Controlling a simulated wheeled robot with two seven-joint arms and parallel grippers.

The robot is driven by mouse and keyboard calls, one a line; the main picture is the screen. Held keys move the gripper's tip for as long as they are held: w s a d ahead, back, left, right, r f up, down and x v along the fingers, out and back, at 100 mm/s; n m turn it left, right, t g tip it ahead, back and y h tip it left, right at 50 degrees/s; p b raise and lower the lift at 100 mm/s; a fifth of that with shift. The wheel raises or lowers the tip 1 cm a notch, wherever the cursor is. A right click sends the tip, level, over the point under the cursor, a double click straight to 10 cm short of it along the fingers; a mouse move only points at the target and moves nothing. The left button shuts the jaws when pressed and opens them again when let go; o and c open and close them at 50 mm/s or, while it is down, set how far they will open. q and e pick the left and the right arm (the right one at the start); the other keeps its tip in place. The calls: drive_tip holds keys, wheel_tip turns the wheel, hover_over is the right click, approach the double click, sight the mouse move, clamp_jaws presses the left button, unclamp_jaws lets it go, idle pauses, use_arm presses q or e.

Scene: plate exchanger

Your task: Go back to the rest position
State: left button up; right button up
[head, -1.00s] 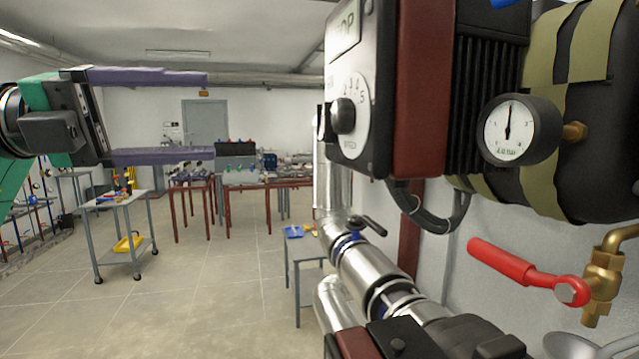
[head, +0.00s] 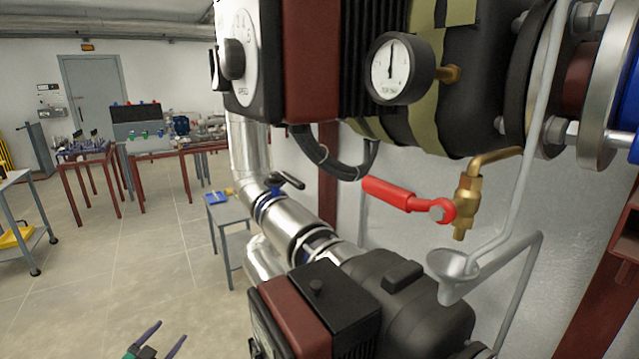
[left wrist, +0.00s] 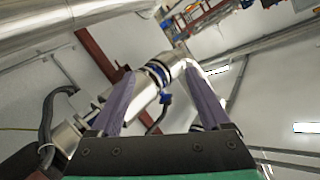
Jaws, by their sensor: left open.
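My left gripper (head: 163,338) shows at the bottom left of the head view, low over the floor. Its two purple fingers are spread apart with nothing between them. In the left wrist view the open fingers (left wrist: 165,100) point toward a silver pipe with a blue band (left wrist: 157,75), which lies beyond them. I cannot tell the distance to it. My right gripper is in neither view.
A pump with a gauge (head: 402,69), a red-handled valve (head: 400,195) and a funnel (head: 453,270) fill the right side. A lower pump (head: 385,295) is near the front. A small grey table (head: 232,243) stands by the pipes. Floor (head: 120,275) at left is clear.

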use_arm(q)
drive_tip(key=s+d+f+n+g+y, duration=0.15)
drive_tip(key=s+f+g, duration=0.25)
drive_tip(key=s+f, duration=0.75)
drive_tip(key=s+d+f+n+g, duration=0.1)
drive_tip(key=s+d+f+g, duration=0.2)
drive_tip(key=s+f, duration=0.9)
drive_tip(key=s+d+f+g, duration=0.2)
drive_tip(key=s+f, duration=0.3)
drive_tip(key=s, duration=0.3)
drive_tip(key=s+d+f+n+g, duration=0.1)
drive_tip(key=s+d+f+g, duration=0.2)
drive_tip(key=s, duration=0.6)
drive_tip(key=s+d+f+g, duration=0.2)
drive_tip(key=s+d+f, duration=0.2)
drive_tip(key=s, duration=0.5)
wheel_tip(320, 180, down, 3)
drive_tip(key=shift+d+r+h, duration=0.2)
drive_tip(key=shift+d+h, duration=0.05)
drive_tip(key=shift+h, duration=0.1)
